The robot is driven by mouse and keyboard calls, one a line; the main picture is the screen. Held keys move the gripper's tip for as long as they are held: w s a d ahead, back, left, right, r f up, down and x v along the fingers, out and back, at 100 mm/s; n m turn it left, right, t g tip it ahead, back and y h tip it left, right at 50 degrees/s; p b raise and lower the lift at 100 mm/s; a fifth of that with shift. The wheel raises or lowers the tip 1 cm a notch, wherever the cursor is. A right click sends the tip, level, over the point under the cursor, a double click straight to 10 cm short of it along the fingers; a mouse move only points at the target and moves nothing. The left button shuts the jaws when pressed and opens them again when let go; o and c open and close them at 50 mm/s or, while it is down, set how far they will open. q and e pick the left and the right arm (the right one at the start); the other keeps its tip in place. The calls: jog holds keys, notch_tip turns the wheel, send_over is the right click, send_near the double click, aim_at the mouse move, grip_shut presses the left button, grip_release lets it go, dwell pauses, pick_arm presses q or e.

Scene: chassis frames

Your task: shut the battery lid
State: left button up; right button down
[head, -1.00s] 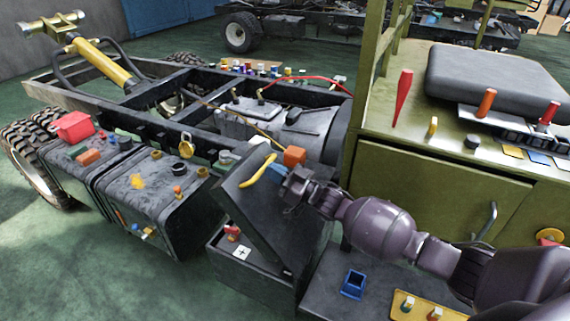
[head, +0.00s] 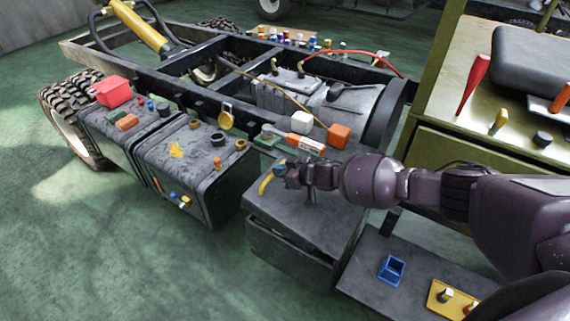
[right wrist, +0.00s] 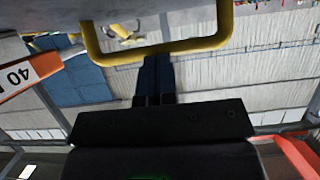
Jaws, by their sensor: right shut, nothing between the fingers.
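The battery lid (head: 312,222) is a dark grey plate lying low over the battery box (head: 285,262). A dark line shows between lid and box; I cannot tell whether they touch all round. A yellow handle (head: 265,186) stands at the lid's far left edge, and it also shows in the right wrist view (right wrist: 165,50). My right gripper (head: 288,176) is shut and empty, over the lid beside the handle. Its closed fingers (right wrist: 155,78) point toward the handle's bar in the right wrist view. The box's inside is hidden. My left gripper is out of view.
Behind the lid are a white cube (head: 301,121), an orange cube (head: 339,136) and an orange-and-white block (head: 305,144). A dark tank (head: 190,170) stands to the left. A blue holder (head: 392,269) and yellow tray (head: 440,298) lie on the step at right.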

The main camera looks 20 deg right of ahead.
aim_at(275, 182)
jog(key=shift+g+h, duration=0.6)
jog(key=shift+g, duration=0.1)
jog(key=f, duration=0.1)
jog(key=f+b, duration=0.1)
jog(key=f, duration=0.1)
jog(key=w+a+f, duration=0.1)
jog(key=shift+w+f, duration=0.1)
jog(key=shift+f, duration=0.25)
jog(key=shift+a+f+b, duration=0.1)
jog(key=shift+f+b, duration=0.3)
jog(key=shift+f, duration=0.15)
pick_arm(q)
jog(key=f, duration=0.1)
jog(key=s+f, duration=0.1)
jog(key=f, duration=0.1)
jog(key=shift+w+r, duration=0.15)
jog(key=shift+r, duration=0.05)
pick_arm(e)
jog(key=shift+f+g+h, duration=0.2)
jog(key=shift+g+h, duration=0.1)
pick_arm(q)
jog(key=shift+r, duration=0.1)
pick_arm(e)
jog(key=shift+r, duration=0.1)
